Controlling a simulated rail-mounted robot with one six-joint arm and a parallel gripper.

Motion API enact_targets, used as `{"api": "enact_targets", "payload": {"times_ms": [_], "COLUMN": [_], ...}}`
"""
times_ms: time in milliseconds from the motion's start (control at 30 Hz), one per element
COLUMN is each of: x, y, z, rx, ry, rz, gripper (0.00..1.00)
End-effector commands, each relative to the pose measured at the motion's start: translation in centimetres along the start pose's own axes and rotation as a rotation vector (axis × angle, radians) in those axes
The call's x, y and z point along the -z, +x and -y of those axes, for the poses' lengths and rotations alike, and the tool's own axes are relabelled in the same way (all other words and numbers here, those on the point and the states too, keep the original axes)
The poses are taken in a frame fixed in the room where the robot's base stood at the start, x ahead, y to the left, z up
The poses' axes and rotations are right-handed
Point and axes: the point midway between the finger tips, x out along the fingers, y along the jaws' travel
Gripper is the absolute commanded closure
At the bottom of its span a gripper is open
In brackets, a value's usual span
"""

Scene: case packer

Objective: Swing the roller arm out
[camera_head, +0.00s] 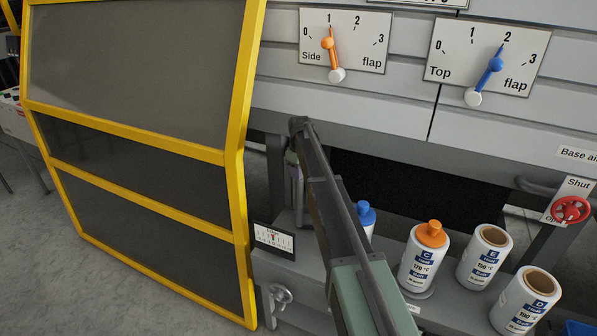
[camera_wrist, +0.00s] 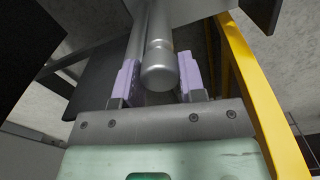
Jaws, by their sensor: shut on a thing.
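The roller arm shows in the wrist view as a grey metal bar with a rounded end (camera_wrist: 158,76); a second, thinner grey bar runs beside it on the left. My gripper (camera_wrist: 157,72) has its two lilac fingers on either side of the rounded bar and is shut on it. In the head view, my gripper (camera_head: 293,158) is small and partly hidden behind my own arm, at the machine's opening beside the yellow-framed door. The roller arm's far end and pivot cannot be made out.
A yellow-framed guard door (camera_head: 236,150) stands close on the left. Several white bottles, one with an orange cap (camera_head: 432,234), stand on the ledge to the right. The side flap dial (camera_head: 345,42) and top flap dial (camera_head: 480,60) are above. A red knob (camera_head: 571,209) is at far right.

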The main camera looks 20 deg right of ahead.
Motion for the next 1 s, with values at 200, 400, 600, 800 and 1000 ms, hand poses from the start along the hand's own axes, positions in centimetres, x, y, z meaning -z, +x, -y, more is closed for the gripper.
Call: {"api": "enact_targets", "payload": {"times_ms": [200,400,600,800,1000], "x": [0.1,0.1,0.0,0.0,0.0], "y": [0.0,0.0,-1.2,-5.6,-10.3], "z": [-0.1,-0.1,-0.1,-0.1,-0.1], "rx": [-0.003,-0.002,-0.002,-0.002,-0.002], "ry": [0.001,0.000,-0.001,0.000,0.000], "rz": [-0.002,-0.001,-0.001,-0.001,-0.001], "gripper": [0.38,0.37,0.37,0.37,0.37]}}
